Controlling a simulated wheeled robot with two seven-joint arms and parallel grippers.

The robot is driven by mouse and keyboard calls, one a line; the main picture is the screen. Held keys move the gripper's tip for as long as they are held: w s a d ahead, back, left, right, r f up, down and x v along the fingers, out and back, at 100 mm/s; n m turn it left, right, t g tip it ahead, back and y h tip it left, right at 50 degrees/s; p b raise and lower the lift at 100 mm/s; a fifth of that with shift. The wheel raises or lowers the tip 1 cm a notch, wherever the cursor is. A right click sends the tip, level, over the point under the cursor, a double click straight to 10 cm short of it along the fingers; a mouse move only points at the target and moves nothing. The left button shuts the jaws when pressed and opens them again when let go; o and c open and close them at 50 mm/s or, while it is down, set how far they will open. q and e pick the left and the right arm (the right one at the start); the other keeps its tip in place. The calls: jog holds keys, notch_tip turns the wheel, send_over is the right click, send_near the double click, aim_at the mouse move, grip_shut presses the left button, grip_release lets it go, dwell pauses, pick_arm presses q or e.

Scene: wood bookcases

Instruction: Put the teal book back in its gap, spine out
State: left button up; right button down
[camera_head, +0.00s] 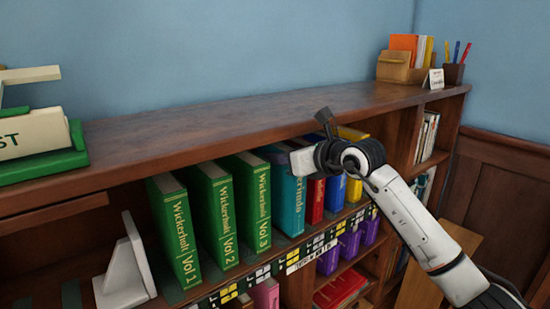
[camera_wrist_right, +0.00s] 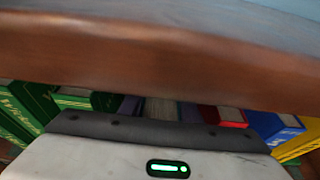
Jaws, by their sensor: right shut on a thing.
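The teal book (camera_head: 287,200) stands upright on the shelf, spine facing out, between the green Vol 3 book (camera_head: 252,205) and a red book (camera_head: 315,200). My right gripper (camera_head: 303,160) is at the top right of the teal book's spine, just under the bookcase top, and is shut on the book. Its fingertips are hidden in the head view. In the right wrist view my gripper's pale housing fills the bottom and hides the fingers and the grip. How deep the book sits is hard to tell. My left gripper is not in view.
The bookcase top (camera_head: 230,115) overhangs close above my right gripper. Green Vol 1 (camera_head: 175,230) and Vol 2 (camera_head: 213,215) stand left, beside a white bookend (camera_head: 124,270). Blue (camera_head: 335,192) and yellow (camera_head: 354,188) books stand right. Purple books (camera_head: 349,244) are on the shelf below.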

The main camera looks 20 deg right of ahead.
jog(key=shift+x, duration=1.2)
jog(key=shift+f, duration=0.3)
jog(key=c, duration=1.5)
grip_release()
jog(key=shift+s+f, duration=0.1)
jog(key=shift+f, duration=0.1)
jog(key=shift+o, duration=0.8)
jog(key=v, duration=1.2)
jog(key=shift+r+b, duration=0.2)
jog(key=shift+b, duration=0.1)
